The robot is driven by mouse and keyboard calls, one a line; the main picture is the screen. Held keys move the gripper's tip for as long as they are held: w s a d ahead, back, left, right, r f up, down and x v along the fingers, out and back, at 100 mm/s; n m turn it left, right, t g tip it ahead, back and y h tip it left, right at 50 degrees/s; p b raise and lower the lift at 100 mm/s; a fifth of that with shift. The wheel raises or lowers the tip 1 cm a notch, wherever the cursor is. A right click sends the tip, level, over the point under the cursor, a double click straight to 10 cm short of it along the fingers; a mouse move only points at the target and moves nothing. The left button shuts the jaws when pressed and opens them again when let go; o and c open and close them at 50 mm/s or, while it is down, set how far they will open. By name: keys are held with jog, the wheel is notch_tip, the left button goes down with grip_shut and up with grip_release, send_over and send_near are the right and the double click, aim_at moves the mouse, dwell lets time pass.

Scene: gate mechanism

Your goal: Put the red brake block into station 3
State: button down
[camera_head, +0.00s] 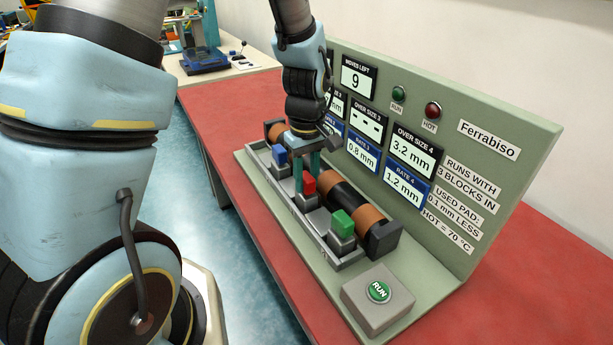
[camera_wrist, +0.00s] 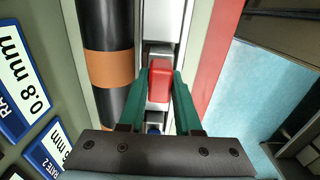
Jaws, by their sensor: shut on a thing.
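The red brake block (camera_head: 309,184) is between the green fingers of my gripper (camera_head: 304,178), which are shut on it. In the wrist view the red block (camera_wrist: 160,84) sits between the two fingertips (camera_wrist: 162,76). It is over or in a grey holder (camera_head: 307,201) of the rail, between the blue and green blocks. I cannot tell whether it is seated or slightly raised. The size 3 display (camera_head: 366,122) on the panel shows dashes, and the rate 3 display (camera_head: 361,157) reads 0.8 mm.
A blue block (camera_head: 279,155) and a green block (camera_head: 343,222) stand in holders on either side. A black and orange roller (camera_head: 347,195) runs behind the rail. The RUN button box (camera_head: 378,298) is at the front right. "Moves left" (camera_head: 358,81) reads 9.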

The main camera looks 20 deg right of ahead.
jog(key=shift+f, duration=0.15)
jog(key=c, duration=0.6)
grip_release()
notch_tip(320, 180, up, 12)
jog(key=b, duration=0.2)
jog(key=w+a+f+m+t, duration=0.1)
jog(key=a+f+m, duration=0.2)
jog(key=a, duration=2.2)
jog(key=shift+a+f+t, duration=0.2)
jog(key=shift+f+t, duration=0.1)
jog(key=shift+f, duration=0.05)
jog(key=shift+w, duration=0.15)
